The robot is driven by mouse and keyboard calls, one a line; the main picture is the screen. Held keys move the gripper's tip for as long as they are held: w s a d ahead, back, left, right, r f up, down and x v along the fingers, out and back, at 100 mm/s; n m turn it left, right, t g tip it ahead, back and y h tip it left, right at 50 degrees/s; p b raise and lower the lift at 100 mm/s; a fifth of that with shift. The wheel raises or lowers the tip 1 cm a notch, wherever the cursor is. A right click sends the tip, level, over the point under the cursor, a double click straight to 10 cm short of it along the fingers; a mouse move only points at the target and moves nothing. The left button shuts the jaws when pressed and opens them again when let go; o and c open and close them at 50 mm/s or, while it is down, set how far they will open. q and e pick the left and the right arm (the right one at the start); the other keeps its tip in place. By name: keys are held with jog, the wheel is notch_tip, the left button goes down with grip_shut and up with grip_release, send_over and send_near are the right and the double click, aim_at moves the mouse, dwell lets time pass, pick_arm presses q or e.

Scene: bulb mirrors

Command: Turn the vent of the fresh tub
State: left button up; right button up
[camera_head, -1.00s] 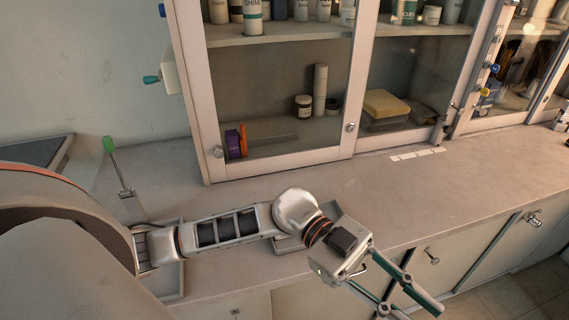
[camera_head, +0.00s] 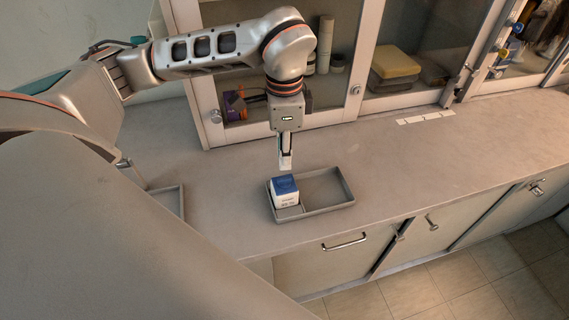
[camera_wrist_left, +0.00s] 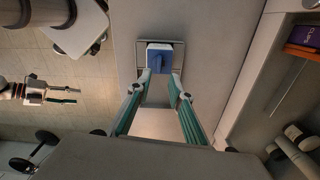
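The fresh tub is a small white box-like tub (camera_head: 286,198) with a blue top (camera_head: 283,184). It stands upright in the left part of a shallow grey tray (camera_head: 348,203) on the counter. In the left wrist view its blue top (camera_wrist_left: 166,62) shows a raised blue vent piece (camera_wrist_left: 155,67). My left gripper (camera_head: 285,165) points down just above the tub. In the left wrist view its teal fingers (camera_wrist_left: 161,78) are apart and empty, near the blue top; contact cannot be told. My right gripper (camera_wrist_left: 76,96) shows at the left of that view, fingers apart and empty.
A glass-fronted cabinet (camera_head: 362,60) stands behind the tray, with yellow sponge-like blocks (camera_head: 395,62) inside. Another grey tray (camera_head: 168,200) lies partly hidden at the left. The counter (camera_head: 420,160) right of the tray is clear.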

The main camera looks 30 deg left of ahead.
aim_at(284, 179)
pick_arm(q)
notch_tip(284, 179, down, 3)
jog(key=shift+f+b, duration=0.15)
jog(key=shift+b, duration=0.6)
notch_tip(284, 179, down, 4)
jog(key=shift+r+b, duration=0.2)
jog(key=shift+b, duration=0.75)
jog(key=shift+r, duration=0.15)
pick_arm(e)
jog(key=shift+w+a+f+y, duration=0.15)
jog(key=shift+a+f, duration=0.15)
jog(key=shift+f, duration=0.3)
jog(key=shift+a+f+y, duration=0.15)
jog(key=shift+a+f, duration=0.1)
jog(key=shift+f, duration=0.3)
jog(key=shift+f, duration=0.15)
pick_arm(q)
jog(key=shift+f, duration=0.35)
pick_arm(e)
jog(key=shift+f, duration=0.2)
jog(key=shift+r, duration=0.1)
pick_arm(q)
grip_shut()
pick_arm(e)
jog(key=shift+w+r, duration=0.1)
jog(key=shift+r, duration=0.05)
